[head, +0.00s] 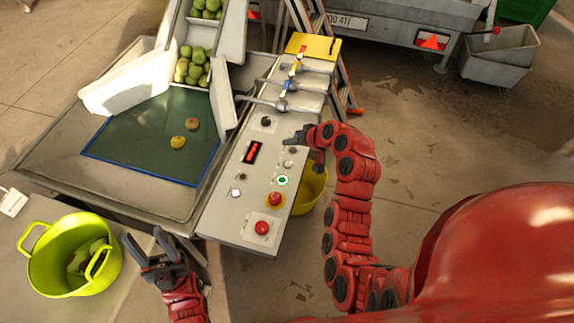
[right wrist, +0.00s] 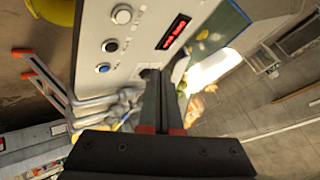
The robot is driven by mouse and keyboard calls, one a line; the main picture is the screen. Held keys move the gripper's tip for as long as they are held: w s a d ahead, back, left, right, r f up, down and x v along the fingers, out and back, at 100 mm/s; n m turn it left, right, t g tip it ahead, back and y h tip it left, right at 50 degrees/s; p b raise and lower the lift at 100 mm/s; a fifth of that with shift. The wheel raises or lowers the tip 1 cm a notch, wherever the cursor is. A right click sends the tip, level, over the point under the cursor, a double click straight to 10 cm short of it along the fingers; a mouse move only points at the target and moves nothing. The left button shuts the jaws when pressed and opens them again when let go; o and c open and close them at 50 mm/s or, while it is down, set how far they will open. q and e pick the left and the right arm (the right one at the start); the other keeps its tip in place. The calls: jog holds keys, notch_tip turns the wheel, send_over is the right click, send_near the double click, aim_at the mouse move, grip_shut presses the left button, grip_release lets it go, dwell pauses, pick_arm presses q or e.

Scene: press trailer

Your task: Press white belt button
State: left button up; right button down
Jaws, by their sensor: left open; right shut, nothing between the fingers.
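The grey control panel (head: 225,225) carries several buttons and a red display (head: 252,152). A white button (head: 235,193) is at its lower left. A pale button (head: 288,164) and a green-ringed one (head: 282,180) are on its right side. I cannot tell which is the belt button. My right gripper (head: 292,140) is shut and empty over the panel's right side, just above the pale button. In the right wrist view its fingertips (right wrist: 151,73) are beside a row with a blue-white button (right wrist: 103,68); contact is unclear. My left gripper (head: 150,250) is open and empty, left of the panel.
Two red buttons (head: 262,227) (head: 275,199) sit low on the panel. A green belt (head: 140,150) with two fruits is left of it. Metal levers (head: 270,103) stand above. A yellow-green tub (head: 75,255) is at the lower left, a yellow bucket (head: 313,185) beyond the panel's right edge.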

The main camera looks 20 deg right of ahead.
jog(key=shift+f, duration=0.1)
jog(key=b, duration=0.4)
send_over(288, 164)
jog(key=s, duration=0.1)
jog(key=f, duration=0.7)
jog(key=shift+d+f, duration=0.2)
jog(key=shift+f, duration=0.05)
jog(key=shift+f+b, duration=0.3)
jog(key=shift+f, duration=0.35)
dwell(0.9)
jog(key=shift+f+b, duration=0.35)
jog(key=shift+b, duration=0.05)
